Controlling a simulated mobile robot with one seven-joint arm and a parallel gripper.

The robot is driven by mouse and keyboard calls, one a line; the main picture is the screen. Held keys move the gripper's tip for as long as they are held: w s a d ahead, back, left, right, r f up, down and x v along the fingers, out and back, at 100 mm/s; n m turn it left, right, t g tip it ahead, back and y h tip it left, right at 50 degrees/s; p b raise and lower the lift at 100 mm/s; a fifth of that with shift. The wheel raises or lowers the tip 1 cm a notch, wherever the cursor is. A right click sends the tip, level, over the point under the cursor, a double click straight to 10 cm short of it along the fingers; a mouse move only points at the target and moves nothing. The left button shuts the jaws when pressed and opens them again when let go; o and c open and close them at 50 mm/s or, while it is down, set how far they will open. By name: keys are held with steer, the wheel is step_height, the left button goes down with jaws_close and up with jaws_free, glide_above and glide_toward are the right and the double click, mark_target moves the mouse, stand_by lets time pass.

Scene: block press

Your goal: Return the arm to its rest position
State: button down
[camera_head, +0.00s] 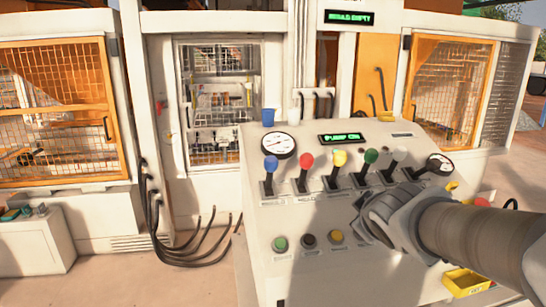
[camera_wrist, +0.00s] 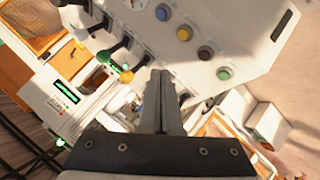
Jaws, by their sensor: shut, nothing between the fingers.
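My gripper (camera_head: 362,212) is at the end of my arm, which reaches in from the right in the head view. It is over the right part of the sloped control panel (camera_head: 300,215), near the lever row. In the wrist view my gripper (camera_wrist: 160,74) has its two dark fingers together with nothing between them. Its fingertips look close to the panel's levers in that view, but I cannot tell the gap. My wrist hides part of the panel's lower right in the head view.
The panel bears levers with blue (camera_head: 271,163), red (camera_head: 306,160), yellow (camera_head: 339,158) and green (camera_head: 371,156) knobs, plus a pale one. Buttons sit below. A yellow tray (camera_head: 467,281) is at lower right. Caged machines (camera_head: 60,110) stand behind. Floor at left is open.

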steer(key=s+a+f+m+g+y, duration=0.1)
steer(key=s+a+f+m+g, duration=0.1)
steer(key=s, duration=0.8)
steer(key=s+a+f+m+g, duration=0.1)
steer(key=s+f+m+g, duration=0.2)
steer(key=s, duration=0.7)
steer(key=shift+s+a+m+g+y, duration=0.2)
steer(key=shift+a+m+g+y, duration=0.15)
steer(key=shift+m, duration=0.85)
